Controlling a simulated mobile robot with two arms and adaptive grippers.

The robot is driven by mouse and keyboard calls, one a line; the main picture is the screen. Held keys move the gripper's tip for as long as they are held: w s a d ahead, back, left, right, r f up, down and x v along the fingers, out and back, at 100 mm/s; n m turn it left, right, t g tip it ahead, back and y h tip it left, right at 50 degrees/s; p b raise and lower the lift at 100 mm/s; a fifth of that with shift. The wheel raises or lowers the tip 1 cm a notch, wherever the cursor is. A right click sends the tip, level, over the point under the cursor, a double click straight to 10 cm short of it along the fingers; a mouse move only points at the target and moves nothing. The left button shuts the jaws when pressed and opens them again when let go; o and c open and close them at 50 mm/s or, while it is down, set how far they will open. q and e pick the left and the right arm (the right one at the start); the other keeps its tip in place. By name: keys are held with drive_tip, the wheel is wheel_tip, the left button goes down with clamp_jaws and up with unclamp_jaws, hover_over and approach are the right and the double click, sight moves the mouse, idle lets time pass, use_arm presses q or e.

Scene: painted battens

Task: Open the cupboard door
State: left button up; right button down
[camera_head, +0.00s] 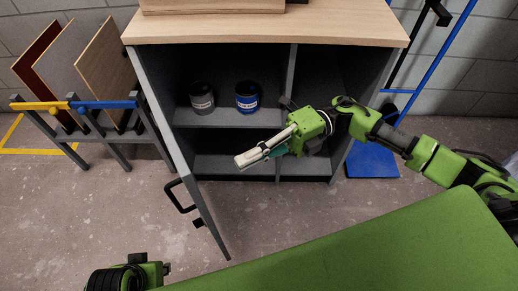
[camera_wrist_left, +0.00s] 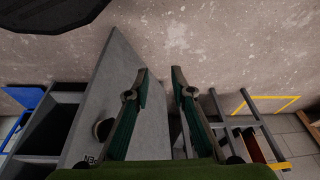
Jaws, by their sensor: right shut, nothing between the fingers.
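The grey cupboard (camera_head: 141,72) with a wooden top stands ahead. Its door (camera_head: 208,218) is hinged on the left and swung well out, leaving the inside exposed. A black bar handle (camera_head: 181,196) is on the door's outer face. My right gripper (camera_head: 240,161) is shut and empty, in front of the cupboard opening and right of the door, apart from it. My left gripper shows only partly at the bottom left of the head view. In the left wrist view the left gripper (camera_wrist_left: 160,70) is open, with the grey door panel (camera_wrist_left: 118,65) behind and left of its fingers.
A dark can (camera_head: 202,98) and a blue-banded can (camera_head: 247,97) stand on the cupboard shelf. A rack with upright boards (camera_head: 100,65) is at the left. A blue dustpan (camera_head: 372,161) is at the right. My green base fills the lower right.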

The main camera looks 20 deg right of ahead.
use_arm(q)
drive_tip(key=shift+f, duration=0.6)
use_arm(e)
drive_tip(key=x, duration=0.8)
drive_tip(key=shift+a, duration=0.2)
use_arm(q)
drive_tip(key=shift+w+d, duration=0.1)
